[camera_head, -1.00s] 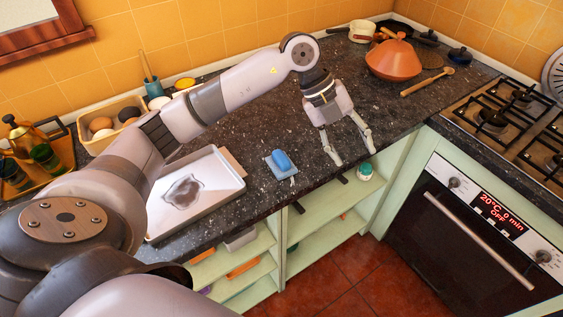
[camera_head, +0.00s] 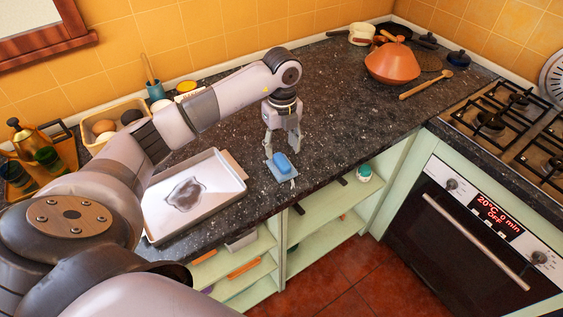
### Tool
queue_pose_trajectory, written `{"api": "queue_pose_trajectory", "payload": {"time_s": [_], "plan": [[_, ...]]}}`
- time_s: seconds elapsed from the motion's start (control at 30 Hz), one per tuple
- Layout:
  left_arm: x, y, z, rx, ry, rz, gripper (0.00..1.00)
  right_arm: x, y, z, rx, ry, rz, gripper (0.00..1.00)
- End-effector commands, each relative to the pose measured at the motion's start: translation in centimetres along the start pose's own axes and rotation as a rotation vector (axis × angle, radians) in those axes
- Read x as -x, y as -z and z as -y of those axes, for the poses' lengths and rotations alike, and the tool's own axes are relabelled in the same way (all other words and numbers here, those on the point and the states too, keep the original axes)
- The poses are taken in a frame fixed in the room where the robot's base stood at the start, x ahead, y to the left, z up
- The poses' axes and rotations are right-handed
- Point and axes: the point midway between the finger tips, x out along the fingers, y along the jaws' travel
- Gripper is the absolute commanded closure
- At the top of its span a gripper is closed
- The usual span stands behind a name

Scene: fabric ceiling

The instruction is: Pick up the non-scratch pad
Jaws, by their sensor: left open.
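The non-scratch pad looks to be the small blue pad (camera_head: 283,163) on a flat light-blue piece (camera_head: 273,172) on the dark counter, near its front edge. My left gripper (camera_head: 282,151) points down just behind and above the pad, with its fingers apart. Nothing shows between the fingers. I cannot tell whether the fingertips touch the pad. My right gripper is not in view.
A baking tray (camera_head: 237,183) with a dark stain lies left of the pad. An orange tagine (camera_head: 392,62), a wooden spoon (camera_head: 424,84) and the stove (camera_head: 510,115) are at the right. The counter (camera_head: 345,120) right of my gripper is clear.

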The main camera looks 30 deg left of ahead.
Motion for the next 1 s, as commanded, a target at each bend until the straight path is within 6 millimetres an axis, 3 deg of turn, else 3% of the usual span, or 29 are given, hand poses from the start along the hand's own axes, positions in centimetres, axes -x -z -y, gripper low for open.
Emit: {"api": "queue_pose_trajectory", "payload": {"time_s": [0.27, 0.4, 0.57, 0.83, 1.0], "plan": [[-2.0, 0.0, -0.1, -0.001, -0.003, -0.003, 0.50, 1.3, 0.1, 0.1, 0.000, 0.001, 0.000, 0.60], [-4.1, -0.1, -0.1, 0.000, -0.003, -0.004, 0.50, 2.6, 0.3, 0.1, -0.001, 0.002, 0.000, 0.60], [-6.0, -0.2, 0.0, 0.000, -0.001, -0.002, 0.50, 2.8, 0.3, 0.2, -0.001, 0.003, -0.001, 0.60], [-6.3, -0.2, 0.0, -0.001, 0.001, 0.000, 0.51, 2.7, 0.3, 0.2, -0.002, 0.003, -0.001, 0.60], [-6.3, -0.2, 0.0, -0.001, 0.001, -0.001, 0.62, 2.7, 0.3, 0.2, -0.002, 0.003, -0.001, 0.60]]}}
